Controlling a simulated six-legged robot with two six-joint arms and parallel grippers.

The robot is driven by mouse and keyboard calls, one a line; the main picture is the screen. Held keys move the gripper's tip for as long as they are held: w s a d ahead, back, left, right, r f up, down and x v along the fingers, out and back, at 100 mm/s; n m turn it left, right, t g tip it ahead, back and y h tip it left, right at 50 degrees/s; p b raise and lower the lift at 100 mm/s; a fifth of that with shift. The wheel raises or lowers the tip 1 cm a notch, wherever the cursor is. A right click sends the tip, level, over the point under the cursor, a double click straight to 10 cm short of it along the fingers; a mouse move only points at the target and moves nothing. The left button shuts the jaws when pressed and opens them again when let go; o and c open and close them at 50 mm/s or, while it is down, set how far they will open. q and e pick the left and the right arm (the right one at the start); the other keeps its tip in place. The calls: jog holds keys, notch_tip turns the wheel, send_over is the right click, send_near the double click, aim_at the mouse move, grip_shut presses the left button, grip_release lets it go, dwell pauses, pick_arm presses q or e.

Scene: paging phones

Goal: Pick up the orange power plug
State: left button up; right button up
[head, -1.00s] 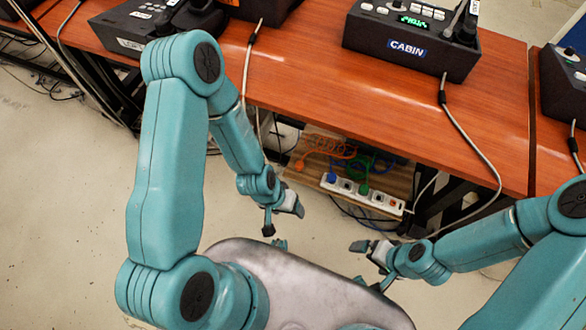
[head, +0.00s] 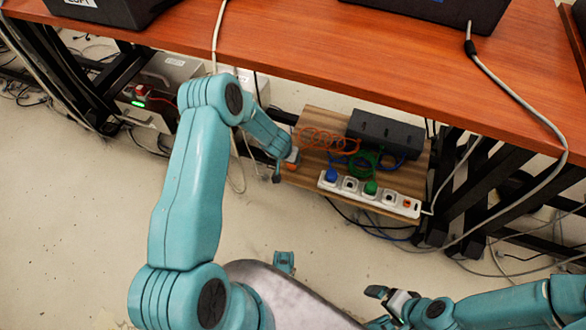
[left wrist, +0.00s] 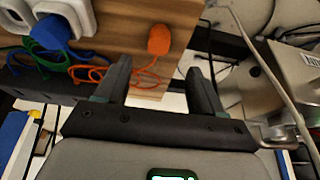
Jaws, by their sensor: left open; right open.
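The orange power plug (left wrist: 159,40) lies on the wooden shelf board (left wrist: 125,45), with its orange coiled cord trailing left in the left wrist view. In the head view the plug (head: 292,167) is small and partly hidden by my left gripper (head: 284,169). My left gripper (left wrist: 160,72) is open, and its two fingers point at the plug from either side with a gap between them. The plug is ahead of the fingertips, not clasped. My right gripper (head: 376,307) is open and empty, low over the floor, away from the board.
A white power strip (head: 348,185) on the board holds a blue plug (head: 331,174) and a green plug (head: 370,187). A black box (head: 385,133) stands behind it. The red-brown tabletop (head: 330,70) overhangs the board. Loose cables hang around it.

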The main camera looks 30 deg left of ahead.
pick_arm(q)
jog(key=x, duration=0.4)
jog(key=shift+a+b, duration=0.1)
jog(key=shift+b, duration=0.3)
jog(key=b+x, duration=0.2)
jog(key=x, duration=0.2)
jog(key=shift+w, duration=0.15)
jog(key=shift+w+f, duration=0.3)
jog(key=shift+f, duration=0.25)
jog(key=shift+c, duration=0.3)
jog(key=c, duration=1.1)
notch_tip(320, 180, up, 9)
jog(key=p, duration=0.4)
jog(key=shift+p, duration=0.3)
notch_tip(320, 180, up, 5)
jog(key=p, duration=0.5)
jog(key=shift+f, duration=0.25)
